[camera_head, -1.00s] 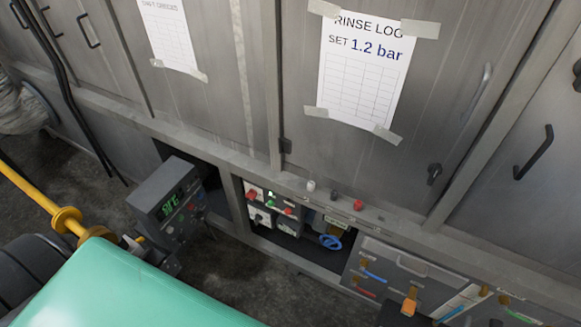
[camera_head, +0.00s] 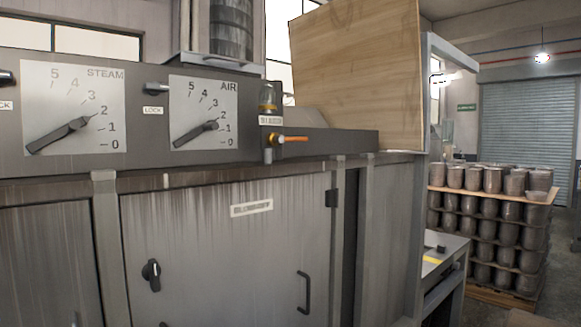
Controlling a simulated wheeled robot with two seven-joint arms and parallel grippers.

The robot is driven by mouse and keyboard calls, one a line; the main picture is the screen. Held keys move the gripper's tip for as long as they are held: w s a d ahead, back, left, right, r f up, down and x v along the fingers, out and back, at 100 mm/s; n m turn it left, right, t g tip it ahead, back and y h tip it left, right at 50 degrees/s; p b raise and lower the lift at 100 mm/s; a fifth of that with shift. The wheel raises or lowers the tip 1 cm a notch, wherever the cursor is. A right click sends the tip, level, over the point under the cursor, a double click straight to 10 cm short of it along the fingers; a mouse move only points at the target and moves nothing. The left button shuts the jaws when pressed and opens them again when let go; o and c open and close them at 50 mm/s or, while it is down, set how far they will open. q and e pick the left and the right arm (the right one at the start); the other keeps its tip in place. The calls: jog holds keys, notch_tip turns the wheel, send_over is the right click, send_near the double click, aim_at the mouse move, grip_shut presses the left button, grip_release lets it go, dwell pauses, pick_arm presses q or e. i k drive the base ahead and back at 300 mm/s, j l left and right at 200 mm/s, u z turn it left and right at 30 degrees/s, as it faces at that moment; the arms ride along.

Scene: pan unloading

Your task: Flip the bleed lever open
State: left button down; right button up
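An orange-handled lever (camera_head: 292,138) sticks out to the right, roughly level, from a small valve body (camera_head: 269,140) on the dark panel right of the AIR dial. It looks like the bleed lever. A small white label (camera_head: 271,121) above it is too blurred to read surely. A glass-like cup with an amber band (camera_head: 269,96) stands above the valve. Neither of my grippers is in view, and nothing touches the lever.
The STEAM dial (camera_head: 73,105) and AIR dial (camera_head: 204,112) have large dark pointers, with LOCK labels (camera_head: 152,111) beside them. Grey cabinet doors (camera_head: 225,250) lie below. A wooden board (camera_head: 357,75) stands behind. Stacked pots (camera_head: 490,180) fill a pallet at right.

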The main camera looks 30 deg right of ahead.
aim_at(278, 139)
jog(key=z, duration=1.05)
jog(key=l+z, duration=0.2)
